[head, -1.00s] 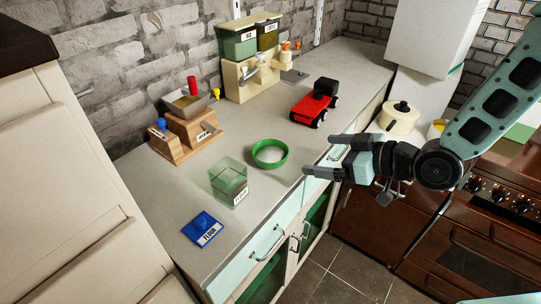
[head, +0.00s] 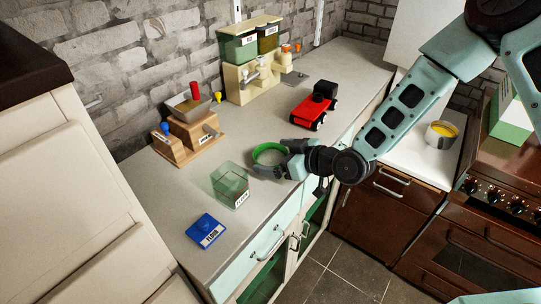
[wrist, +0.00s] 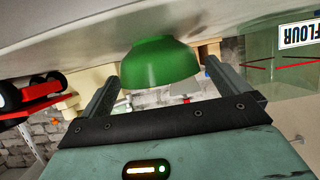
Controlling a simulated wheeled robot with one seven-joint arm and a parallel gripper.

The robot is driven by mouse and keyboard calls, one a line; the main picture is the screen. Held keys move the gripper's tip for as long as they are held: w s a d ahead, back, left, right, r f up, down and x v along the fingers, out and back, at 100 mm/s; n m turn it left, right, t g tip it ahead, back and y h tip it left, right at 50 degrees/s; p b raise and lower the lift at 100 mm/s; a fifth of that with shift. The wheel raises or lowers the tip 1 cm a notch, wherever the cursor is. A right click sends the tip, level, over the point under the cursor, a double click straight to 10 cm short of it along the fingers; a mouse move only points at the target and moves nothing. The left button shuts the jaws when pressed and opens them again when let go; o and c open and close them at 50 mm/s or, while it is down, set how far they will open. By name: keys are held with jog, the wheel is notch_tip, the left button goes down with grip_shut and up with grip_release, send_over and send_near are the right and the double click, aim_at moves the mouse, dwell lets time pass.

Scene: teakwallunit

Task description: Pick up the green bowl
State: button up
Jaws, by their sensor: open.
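The green bowl (head: 264,149) stands on the grey counter, partly hidden by my gripper in the head view. In the wrist view the bowl (wrist: 160,62) appears upside down, between and just beyond the fingertips. My gripper (head: 276,158) is at the bowl's right side, low over the counter's front part. In the wrist view my gripper (wrist: 162,78) is open, with one finger on each side of the bowl. I cannot tell whether either finger touches it.
A red toy truck (head: 314,106) stands behind to the right. Wooden boxes (head: 192,130) and a cream coffee-machine toy (head: 247,75) line the wall.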

jog(key=shift+x, duration=1.1)
jog(key=c, duration=1)
jog(key=shift+o, duration=0.2)
jog(key=shift+r, duration=0.1)
